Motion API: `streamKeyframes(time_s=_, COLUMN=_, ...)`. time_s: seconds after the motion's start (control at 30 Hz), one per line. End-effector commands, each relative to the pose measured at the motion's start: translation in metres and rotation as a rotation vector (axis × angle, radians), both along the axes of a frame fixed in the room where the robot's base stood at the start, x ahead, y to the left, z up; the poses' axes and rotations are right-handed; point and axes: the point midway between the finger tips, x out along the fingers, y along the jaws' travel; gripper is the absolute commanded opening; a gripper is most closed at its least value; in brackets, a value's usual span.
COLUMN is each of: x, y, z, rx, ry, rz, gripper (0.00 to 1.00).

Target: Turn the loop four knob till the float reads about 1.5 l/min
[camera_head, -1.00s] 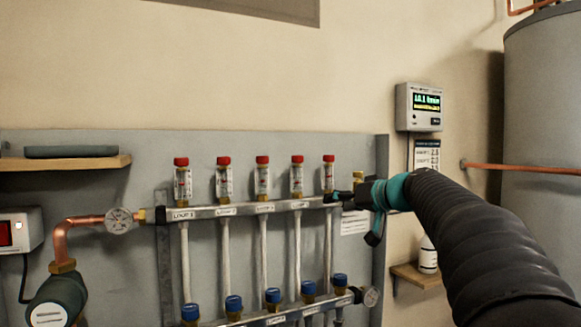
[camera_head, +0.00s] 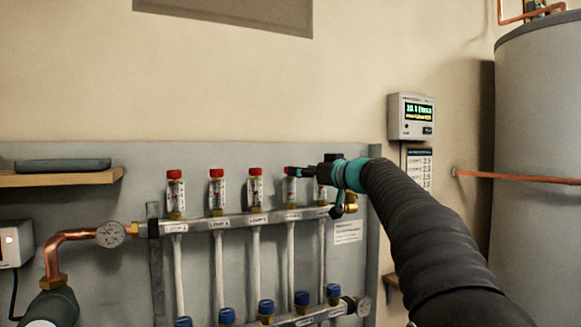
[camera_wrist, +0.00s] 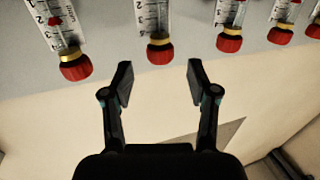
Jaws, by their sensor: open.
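The loop four knob is the red cap (camera_wrist: 160,50) on the fourth flow meter from the left in the head view. In the wrist view, which is upside down, it is second from the left. Its clear numbered tube (camera_wrist: 152,15) shows above it there, with the float reading too small to tell. In the head view the meter's tube (camera_head: 291,191) is partly hidden by my gripper (camera_head: 297,171). My gripper, also in the wrist view (camera_wrist: 160,80), is open and empty. The red cap lies just beyond and between the fingertips, apart from them.
The neighbouring loop five cap (camera_wrist: 76,66) and loop three cap (camera_wrist: 229,40) stand close on both sides. The steel manifold bar (camera_head: 240,220) runs below the meters. A wall display (camera_head: 411,117) hangs at right, its text blurred.

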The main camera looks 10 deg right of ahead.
Motion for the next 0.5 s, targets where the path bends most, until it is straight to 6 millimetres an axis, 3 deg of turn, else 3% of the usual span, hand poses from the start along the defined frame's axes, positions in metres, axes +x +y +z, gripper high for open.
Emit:
streamKeyframes(time_s=0.2, x=0.032, y=0.019, z=0.002, rx=0.000, ry=0.001, rz=0.002, gripper=0.59)
streamKeyframes(time_s=0.5, x=0.049, y=0.029, z=0.000, rx=0.001, ry=0.001, rz=0.000, gripper=0.59)
